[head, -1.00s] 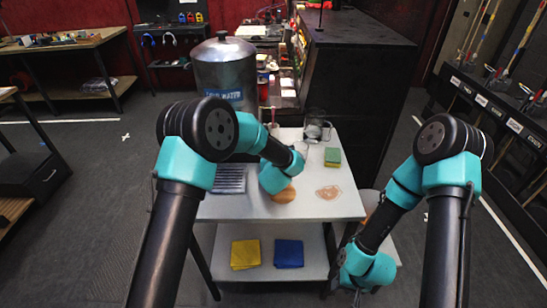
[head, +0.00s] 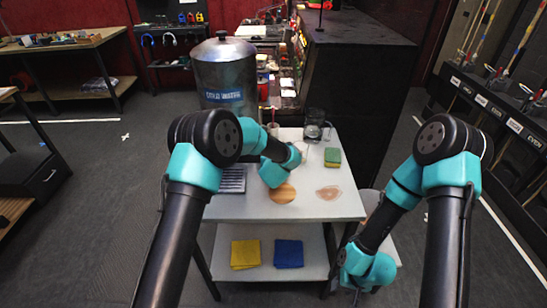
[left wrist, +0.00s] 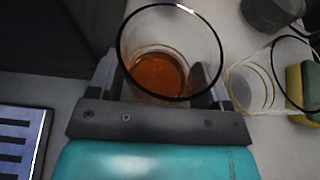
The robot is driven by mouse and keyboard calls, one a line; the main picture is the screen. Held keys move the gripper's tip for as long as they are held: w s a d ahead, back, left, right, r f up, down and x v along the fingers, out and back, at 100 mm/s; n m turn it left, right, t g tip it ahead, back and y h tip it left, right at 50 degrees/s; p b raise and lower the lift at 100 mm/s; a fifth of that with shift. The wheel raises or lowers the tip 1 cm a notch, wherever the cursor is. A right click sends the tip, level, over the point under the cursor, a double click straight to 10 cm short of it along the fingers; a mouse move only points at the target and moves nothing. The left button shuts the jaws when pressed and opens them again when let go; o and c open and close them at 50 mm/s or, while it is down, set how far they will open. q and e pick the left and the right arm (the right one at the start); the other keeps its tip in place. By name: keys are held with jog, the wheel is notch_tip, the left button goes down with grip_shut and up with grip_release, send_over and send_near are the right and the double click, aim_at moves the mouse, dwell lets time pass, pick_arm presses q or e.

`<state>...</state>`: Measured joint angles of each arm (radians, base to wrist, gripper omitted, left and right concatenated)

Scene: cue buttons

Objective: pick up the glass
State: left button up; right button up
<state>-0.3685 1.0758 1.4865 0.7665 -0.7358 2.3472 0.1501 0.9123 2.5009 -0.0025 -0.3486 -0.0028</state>
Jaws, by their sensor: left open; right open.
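A clear glass with amber liquid (left wrist: 160,76) stands between the two fingers of my left gripper (left wrist: 158,82) in the left wrist view. The fingers are apart, one on each side of the glass; I cannot tell whether they touch it. A second clear glass (left wrist: 252,84), apparently empty, stands to the right, beside a sponge. In the head view my left wrist hides most of the gripper and the amber glass. My right gripper (head: 357,291) is low at the right of the table, small in view, open and empty.
The white table (head: 225,209) holds a glass jug (head: 317,124), a green and yellow sponge (head: 332,157), a round wooden disc (head: 283,194), a pinkish disc (head: 329,192) and a dark striped pad (head: 232,179). A metal water tank (head: 226,75) stands behind. Folded cloths lie on the lower shelf.

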pick_arm(q)
jog(key=c, duration=0.7)
jog(key=shift+r, duration=0.25)
jog(key=shift+r, duration=1.25)
jog(key=shift+s+r, duration=0.35)
jog(key=shift+s, duration=2.3)
jog(key=shift+s+r, duration=0.3)
jog(key=shift+s, duration=2.4)
jog(key=shift+s+r, duration=0.35)
jog(key=shift+s, duration=2.3)
